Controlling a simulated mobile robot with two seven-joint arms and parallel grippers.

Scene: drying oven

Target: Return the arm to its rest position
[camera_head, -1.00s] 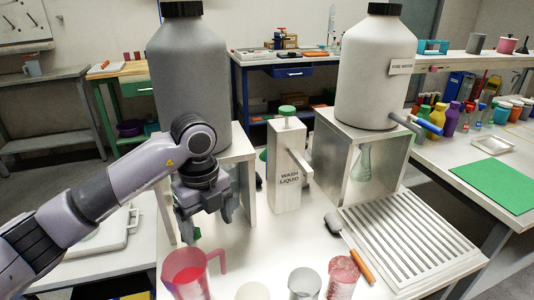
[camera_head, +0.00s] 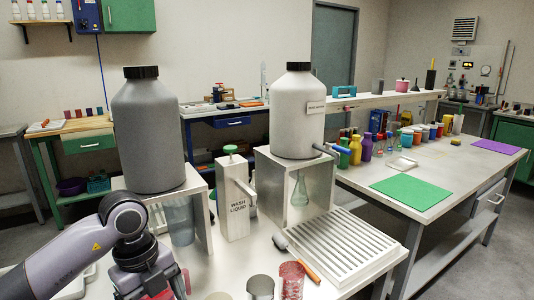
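My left gripper (camera_head: 150,288) is at the lower left, at the end of my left arm, pointing down over the near part of the white table. Its fingers are mostly cut off by the bottom edge, so I cannot tell whether they are open or shut. Something pink-red shows just behind and beside it. My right arm and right gripper are not in view.
A grey jug (camera_head: 151,130) and a white jug (camera_head: 297,108) sit on stands. A wash liquid dispenser (camera_head: 233,198), a slatted rack (camera_head: 343,243), a metal cup (camera_head: 260,287) and a red patterned cup (camera_head: 291,280) are on the table. A brush with an orange handle (camera_head: 302,266) lies by the rack.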

